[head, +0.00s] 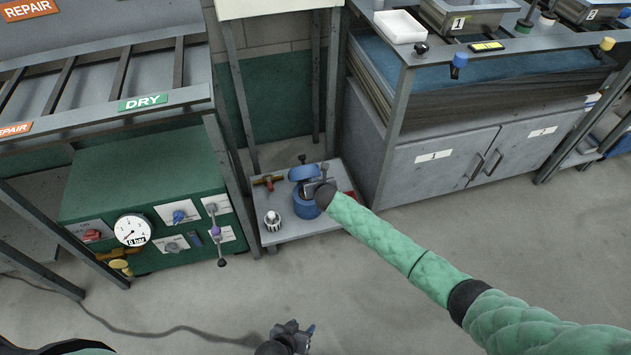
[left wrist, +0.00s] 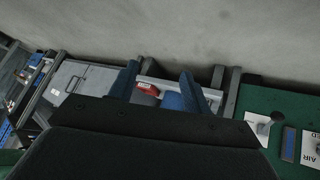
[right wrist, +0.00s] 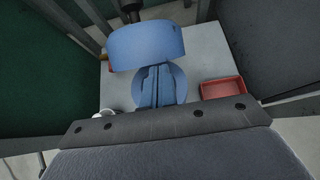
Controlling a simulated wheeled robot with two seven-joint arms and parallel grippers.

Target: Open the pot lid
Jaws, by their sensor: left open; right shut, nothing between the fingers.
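The blue pot (head: 306,206) stands on a low grey shelf, and its blue lid (head: 302,172) is raised and tilted at the back of it. In the right wrist view the lid (right wrist: 148,44) stands up behind the round pot (right wrist: 178,94). My right gripper (head: 312,187) is shut and empty, its fingertips (right wrist: 158,70) over the pot and in front of the lid; contact with the lid cannot be told. My left gripper (head: 292,330) is open and empty, low over the floor, well apart from the pot. Its two fingers (left wrist: 158,82) show spread in the left wrist view.
The low shelf (head: 290,233) also bears a silver knob-like part (head: 272,219), a red-handled valve (head: 268,181) and a red tray (right wrist: 223,89). A green gauge cabinet (head: 150,190) is at left, grey cupboards (head: 440,165) at right. The front floor is clear except a cable.

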